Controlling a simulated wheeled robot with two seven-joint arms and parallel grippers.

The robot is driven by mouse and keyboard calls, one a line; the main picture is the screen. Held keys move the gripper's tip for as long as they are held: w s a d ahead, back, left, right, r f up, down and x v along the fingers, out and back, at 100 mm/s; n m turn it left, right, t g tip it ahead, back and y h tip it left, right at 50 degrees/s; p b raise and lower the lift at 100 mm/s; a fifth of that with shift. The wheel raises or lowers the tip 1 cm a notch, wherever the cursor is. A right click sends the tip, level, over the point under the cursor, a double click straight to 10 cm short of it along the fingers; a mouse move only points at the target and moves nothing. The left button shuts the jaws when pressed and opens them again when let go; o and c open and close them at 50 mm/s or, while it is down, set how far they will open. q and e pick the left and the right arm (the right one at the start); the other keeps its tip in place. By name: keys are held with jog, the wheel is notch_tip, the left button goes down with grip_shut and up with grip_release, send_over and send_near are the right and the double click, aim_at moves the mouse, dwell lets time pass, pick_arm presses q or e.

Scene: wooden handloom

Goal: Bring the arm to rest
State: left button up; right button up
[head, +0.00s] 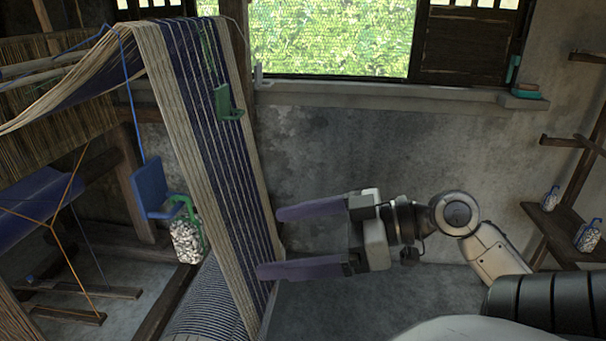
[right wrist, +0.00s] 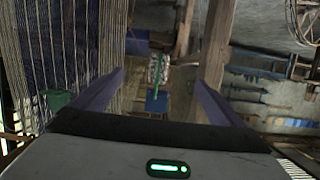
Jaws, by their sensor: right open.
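My right gripper (head: 268,242) is open and empty, with its two purple-grey fingers pointing left, close to the striped warp (head: 205,130) of the loom. In the right wrist view its fingers (right wrist: 160,82) stand wide apart with nothing between the tips. My right arm (head: 490,250) comes in from the lower right. A jar of pale pebbles (head: 187,240) in a green holder hangs from a blue bracket (head: 151,190) on a blue cord, left of the gripper and apart from it. The jar also shows in the right wrist view (right wrist: 157,68). My left gripper is out of view.
A green bracket (head: 228,102) sits on the warp. Two more pebble jars, one nearer (head: 588,237) and one farther (head: 550,198), stand on a wooden shelf (head: 560,225) at right. A window sill (head: 380,92) runs behind. The space between warp and shelf is mostly free.

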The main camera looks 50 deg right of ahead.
jog(key=shift+v, duration=1.25)
notch_tip(320, 180, down, 27)
jog(key=w+m+g+h, duration=0.2)
jog(key=m+g+h, duration=0.1)
jog(key=m+h, duration=0.25)
jog(key=s+a+f+n, duration=0.1)
jog(key=s+a+f, duration=0.1)
jog(key=a+f, duration=0.3)
jog(key=s+a+f+g+p, duration=0.1)
jog(key=s+a+f, duration=0.2)
jog(key=a, duration=1)
notch_tip(320, 180, down, 3)
jog(key=shift+s+a+f+n+y, duration=0.2)
jog(key=shift+a+n+y, duration=0.15)
jog(key=shift+y, duration=0.1)
jog(key=shift+d, duration=0.1)
jog(key=shift+c, duration=0.4)
